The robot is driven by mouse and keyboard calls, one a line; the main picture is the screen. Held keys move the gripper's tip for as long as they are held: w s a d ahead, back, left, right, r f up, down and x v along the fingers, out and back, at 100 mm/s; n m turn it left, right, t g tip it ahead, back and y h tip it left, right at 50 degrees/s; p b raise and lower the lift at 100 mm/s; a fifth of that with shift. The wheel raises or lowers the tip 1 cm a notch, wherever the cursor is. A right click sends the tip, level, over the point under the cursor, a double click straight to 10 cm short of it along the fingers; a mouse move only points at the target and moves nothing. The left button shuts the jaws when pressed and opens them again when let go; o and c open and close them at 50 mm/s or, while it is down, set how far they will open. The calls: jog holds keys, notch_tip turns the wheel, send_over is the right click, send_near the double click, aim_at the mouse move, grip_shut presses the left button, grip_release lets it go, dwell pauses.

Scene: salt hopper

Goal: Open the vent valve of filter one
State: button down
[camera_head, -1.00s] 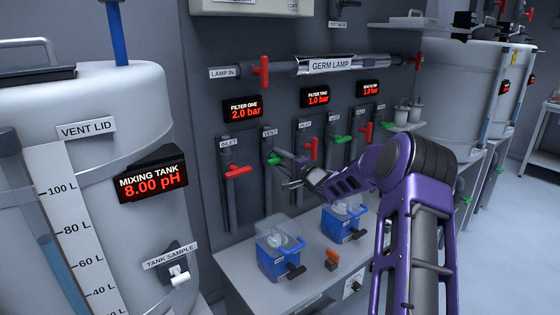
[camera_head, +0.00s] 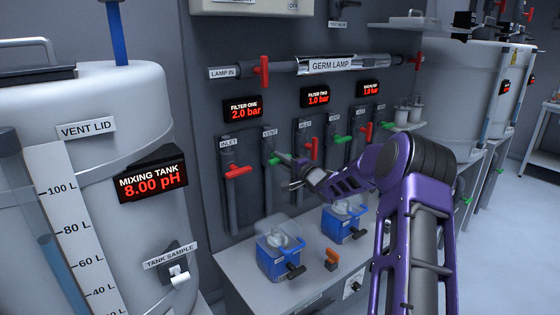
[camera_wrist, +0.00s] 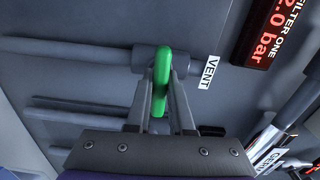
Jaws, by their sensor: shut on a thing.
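The green handle of filter one's vent valve (camera_head: 275,160) sits on a grey vertical pipe under the VENT label (camera_head: 269,132). My gripper (camera_head: 287,173) reaches it from the right. In the wrist view the green handle (camera_wrist: 161,75) stands between the two fingers of my gripper (camera_wrist: 161,92), which are shut on it. The fingers hide part of its sides. The filter one display (camera_head: 243,109) reads 2.0 bar. Filter one's red inlet handle (camera_head: 238,171) lies roughly crosswise on the pipe to the left.
Two blue filter units (camera_head: 278,260) (camera_head: 343,228) stand on the bench below. The mixing tank (camera_head: 100,110) fills the left side.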

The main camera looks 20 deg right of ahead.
jog(key=n+b, duration=0.1)
jog(key=n, duration=0.3)
jog(key=shift+n, duration=0.4)
jog(key=n+b, duration=0.1)
jog(key=n, duration=0.3)
jog(key=shift+f+n+b, duration=0.15)
jog(key=shift+n+b, duration=0.15)
jog(key=shift+b, duration=0.05)
jog(key=n+b, duration=0.2)
jog(key=n, duration=0.2)
jog(key=shift+n+b, duration=1.1)
jog(key=shift+n, duration=0.8)
jog(key=c, duration=0.8)
grip_release()
